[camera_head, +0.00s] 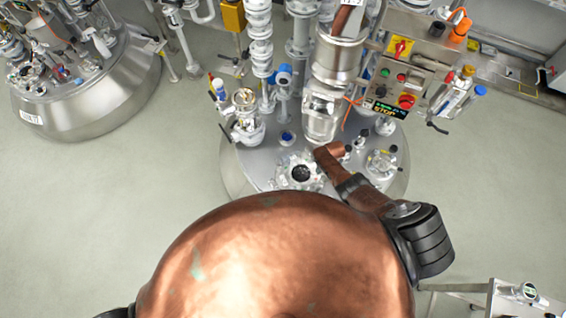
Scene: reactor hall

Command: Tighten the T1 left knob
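A steel reactor vessel (232,172) stands in the middle, its lid crowded with fittings. I cannot make out a T1 label, and I cannot tell which fitting is the T1 left knob. A copper-coloured arm link of mine reaches over the lid's front. A large copper-coloured shape covers the bottom middle and hides the vessel's front. Neither gripper's fingers show.
A control box (403,82) with a red stop button stands over the vessel's back right. A second vessel (92,92) is at the upper left. A small white stand (522,300) is at the lower right. Bare floor (85,225) lies at the left.

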